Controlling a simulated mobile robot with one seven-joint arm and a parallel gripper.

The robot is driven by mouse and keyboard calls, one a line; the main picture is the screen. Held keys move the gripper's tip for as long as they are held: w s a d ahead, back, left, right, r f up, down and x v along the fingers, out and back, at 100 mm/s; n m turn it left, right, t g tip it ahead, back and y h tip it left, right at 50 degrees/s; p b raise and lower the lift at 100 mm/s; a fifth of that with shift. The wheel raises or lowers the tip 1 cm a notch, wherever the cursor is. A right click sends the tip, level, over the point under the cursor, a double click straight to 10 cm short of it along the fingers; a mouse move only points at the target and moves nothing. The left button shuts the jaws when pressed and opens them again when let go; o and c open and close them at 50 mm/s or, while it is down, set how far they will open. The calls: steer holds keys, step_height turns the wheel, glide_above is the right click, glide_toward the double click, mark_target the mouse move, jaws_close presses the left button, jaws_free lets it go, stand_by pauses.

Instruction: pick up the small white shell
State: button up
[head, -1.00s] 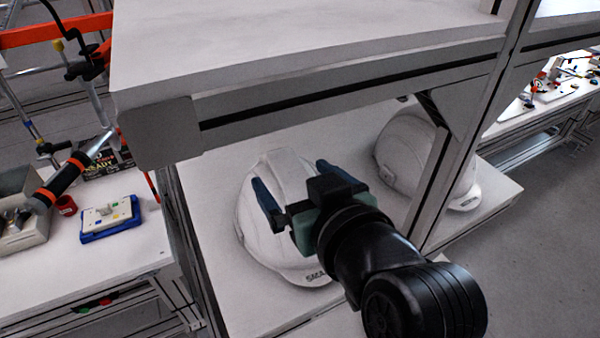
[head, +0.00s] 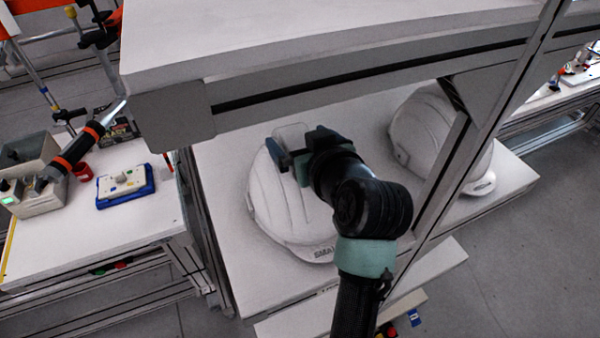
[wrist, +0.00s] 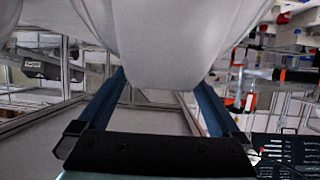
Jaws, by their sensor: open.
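Two white helmet shells rest on the lower shelf in the head view. The left white shell (head: 290,208) has dark lettering on its brim; the right one (head: 436,135) sits farther right, partly hidden by a shelf post. Which is the smaller is hard to tell. My gripper (head: 290,148) is open over the upper part of the left shell, which it partly hides. In the wrist view a smooth white shell (wrist: 165,45) fills the top middle, between and beyond the two blue fingers (wrist: 160,82). Contact cannot be made out.
The upper shelf board (head: 300,40) hangs close above and behind my gripper. A metal post (head: 470,140) stands right of my arm.

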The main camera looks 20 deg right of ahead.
steer(key=shift+x, duration=0.8)
steer(key=shift+c, duration=0.3)
jaws_close()
